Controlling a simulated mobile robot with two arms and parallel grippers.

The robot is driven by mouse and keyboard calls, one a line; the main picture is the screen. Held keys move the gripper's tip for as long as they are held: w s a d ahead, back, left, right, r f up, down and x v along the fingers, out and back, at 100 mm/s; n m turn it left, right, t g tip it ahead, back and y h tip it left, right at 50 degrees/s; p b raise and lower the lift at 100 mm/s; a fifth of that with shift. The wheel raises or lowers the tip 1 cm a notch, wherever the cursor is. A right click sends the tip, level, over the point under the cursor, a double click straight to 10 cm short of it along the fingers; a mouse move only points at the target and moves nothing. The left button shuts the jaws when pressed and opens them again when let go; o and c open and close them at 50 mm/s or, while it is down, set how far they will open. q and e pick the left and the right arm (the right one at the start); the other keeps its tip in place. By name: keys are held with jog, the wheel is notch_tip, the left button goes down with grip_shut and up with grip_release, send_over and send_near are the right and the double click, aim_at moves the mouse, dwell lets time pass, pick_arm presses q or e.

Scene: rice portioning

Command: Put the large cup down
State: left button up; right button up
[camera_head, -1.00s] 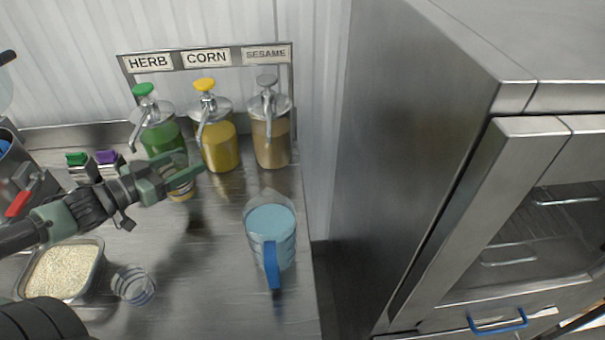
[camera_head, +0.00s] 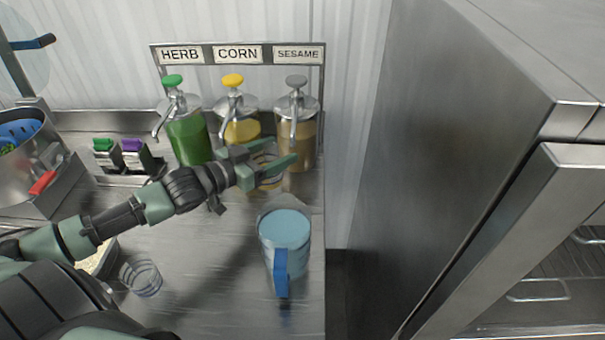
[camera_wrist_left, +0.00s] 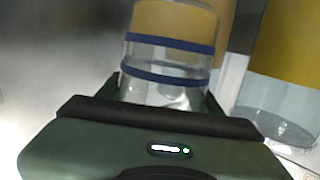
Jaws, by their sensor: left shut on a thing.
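My left gripper (camera_head: 285,153) is shut on a clear cup (camera_wrist_left: 170,60) with blue bands, which I take as the large cup. Its upper part looks yellow in the left wrist view. In the head view the cup (camera_head: 269,184) is mostly hidden by the fingers, in front of the corn and sesame dispensers. It looks upright. I cannot tell whether its base touches the steel counter (camera_head: 215,285). My right gripper is not in view.
Herb (camera_head: 188,135), corn (camera_head: 240,131) and sesame (camera_head: 297,145) pump dispensers stand at the back. A blue-handled pitcher (camera_head: 285,235) stands at the counter's right. A small clear cup (camera_head: 141,278) stands at the front left, beside a partly hidden rice tray (camera_head: 103,262). The counter's middle is clear.

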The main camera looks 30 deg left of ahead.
pick_arm(q)
jog(key=w+d+f, duration=0.1)
jog(key=f, duration=0.1)
jog(key=d+f+p, duration=0.1)
jog(key=d+f, duration=0.1)
jog(key=w+d+f+p, duration=0.1)
jog(key=d+f, duration=0.1)
jog(key=shift+w+d, duration=0.2)
jog(key=shift+w, duration=0.1)
jog(key=shift+d+f+p, duration=0.1)
jog(key=shift+f+p, duration=0.1)
jog(key=shift+p, duration=0.4)
jog(key=shift+w+f, duration=0.1)
jog(key=shift+f, duration=0.15)
jog(key=o, duration=1.7)
jog(key=shift+f, duration=0.1)
jog(key=shift+c, duration=0.2)
